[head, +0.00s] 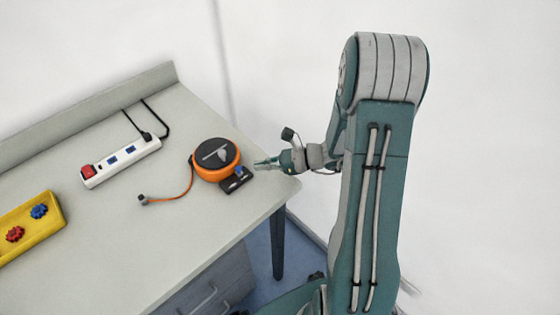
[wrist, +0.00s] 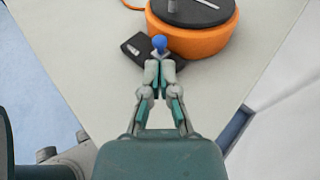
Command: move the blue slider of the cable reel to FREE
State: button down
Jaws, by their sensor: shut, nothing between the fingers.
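The cable reel (head: 216,160) is an orange drum with a black top, near the right end of the table. Its black base plate (head: 236,182) sticks out at the front right and carries the small blue slider (head: 239,170). In the wrist view the blue slider (wrist: 159,42) shows as a round blue knob just beyond my fingertips, in front of the orange drum (wrist: 190,36). My gripper (head: 258,164) is shut and empty, to the right of the slider. In the wrist view its fingertips (wrist: 159,62) overlap the black base plate (wrist: 133,50); I cannot tell whether they touch the knob. No FREE label is readable.
An orange cable runs left from the reel to a plug (head: 144,200). A white power strip (head: 122,160) with a red switch lies farther left. A yellow tray (head: 40,222) with red and blue gears sits at the far left. The table's front middle is clear.

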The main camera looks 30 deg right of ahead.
aim_at(250, 175)
jog(key=shift+x, duration=1.75)
